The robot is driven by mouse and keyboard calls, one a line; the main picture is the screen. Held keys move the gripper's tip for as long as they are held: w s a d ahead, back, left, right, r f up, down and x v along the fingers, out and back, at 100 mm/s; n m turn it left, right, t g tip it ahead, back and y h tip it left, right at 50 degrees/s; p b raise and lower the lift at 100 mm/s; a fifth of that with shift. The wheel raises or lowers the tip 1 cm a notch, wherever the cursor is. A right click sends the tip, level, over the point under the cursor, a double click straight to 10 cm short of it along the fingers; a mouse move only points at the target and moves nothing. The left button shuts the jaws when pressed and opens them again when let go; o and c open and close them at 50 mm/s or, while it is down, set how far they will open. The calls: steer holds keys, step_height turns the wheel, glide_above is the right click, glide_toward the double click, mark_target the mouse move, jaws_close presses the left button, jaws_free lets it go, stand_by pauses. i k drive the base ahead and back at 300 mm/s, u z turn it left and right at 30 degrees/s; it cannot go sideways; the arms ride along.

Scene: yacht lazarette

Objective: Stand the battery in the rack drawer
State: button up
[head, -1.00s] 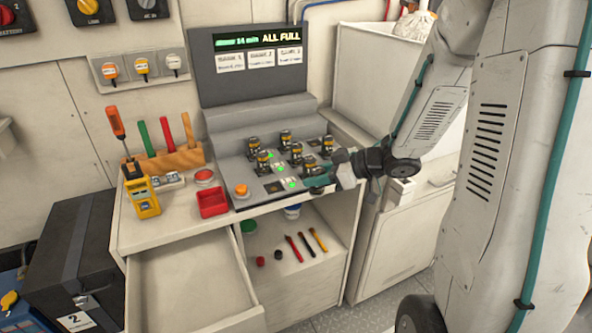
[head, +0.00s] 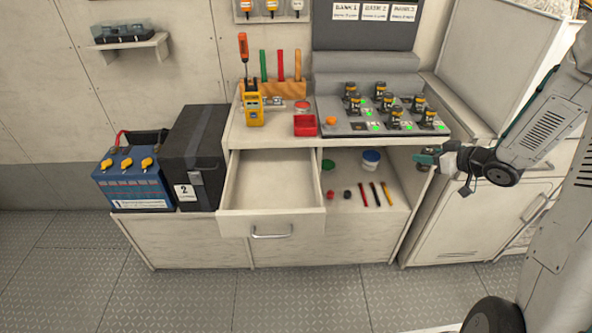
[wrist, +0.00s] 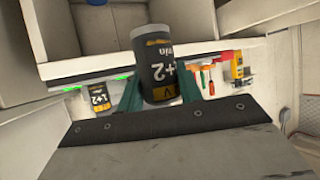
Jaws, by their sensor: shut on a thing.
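My gripper (head: 430,157) is shut on a dark cylindrical battery (wrist: 157,70) with a yellow and white label. The wrist view shows the battery between the teal fingers, its label upside down. In the head view the gripper is right of the bench, below the charger's right end, and the battery is only partly seen. An open drawer (head: 235,223) sticks out at the left of the bench, left of my gripper, and looks empty. Several similar batteries (head: 388,103) stand on the grey charger (head: 345,129) on the bench top.
An open shelf (head: 345,198) beside the drawer holds pens, small caps and tubs. A red tray (head: 305,125), a yellow meter (head: 253,108) and a tool block (head: 285,90) stand on the bench. A black case (head: 193,150) and blue battery (head: 130,185) are left. The floor in front is clear.

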mark_target(265, 179)
steer(key=u, duration=2.4)
steer(key=i, duration=0.95)
steer(key=z, duration=1.95)
